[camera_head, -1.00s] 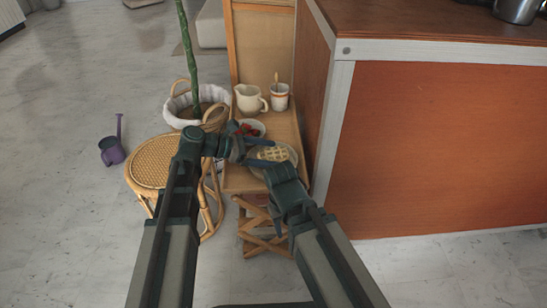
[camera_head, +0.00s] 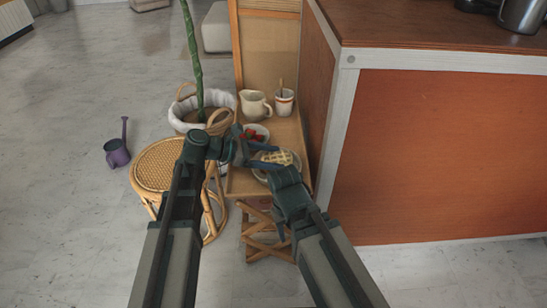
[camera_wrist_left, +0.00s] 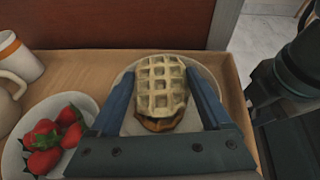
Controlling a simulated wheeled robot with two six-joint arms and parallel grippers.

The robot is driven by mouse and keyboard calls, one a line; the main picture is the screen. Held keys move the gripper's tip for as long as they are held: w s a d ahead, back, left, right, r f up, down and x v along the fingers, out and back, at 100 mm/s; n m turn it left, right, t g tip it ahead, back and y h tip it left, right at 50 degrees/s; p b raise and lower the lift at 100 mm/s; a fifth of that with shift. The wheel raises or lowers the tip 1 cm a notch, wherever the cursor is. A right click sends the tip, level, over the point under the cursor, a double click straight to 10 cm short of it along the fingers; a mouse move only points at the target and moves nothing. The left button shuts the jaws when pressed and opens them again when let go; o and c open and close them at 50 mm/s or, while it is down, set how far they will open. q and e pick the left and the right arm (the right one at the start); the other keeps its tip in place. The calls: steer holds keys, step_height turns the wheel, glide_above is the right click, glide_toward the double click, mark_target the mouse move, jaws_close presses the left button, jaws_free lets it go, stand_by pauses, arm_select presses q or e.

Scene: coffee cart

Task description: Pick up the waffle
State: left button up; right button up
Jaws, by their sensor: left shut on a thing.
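The pale, grid-patterned waffle (camera_head: 277,157) is over a round plate (camera_head: 259,174) on the small wooden table. In the left wrist view the waffle (camera_wrist_left: 163,85) sits between the two blue fingers of my left gripper (camera_wrist_left: 160,78), which is shut on it. A browner piece or underside shows at its near end. The plate rim (camera_wrist_left: 207,76) shows around and behind it. In the head view my left gripper (camera_head: 261,156) reaches in from the left. My right gripper (camera_head: 281,229) is low at the table's front; its jaws are mostly hidden by its own arm.
A bowl of strawberries (camera_wrist_left: 45,140) is left of the plate. A cream pitcher (camera_head: 255,104) and a striped cup (camera_head: 284,103) stand behind. The orange counter (camera_head: 440,150) closes off the right. A rattan stool (camera_head: 160,165) and a plant basket (camera_head: 190,118) are at left.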

step_height(320, 180, up, 50)
steer(key=p, duration=4.9)
steer(key=shift+s+f, duration=0.1)
steer(key=shift+f, duration=0.05)
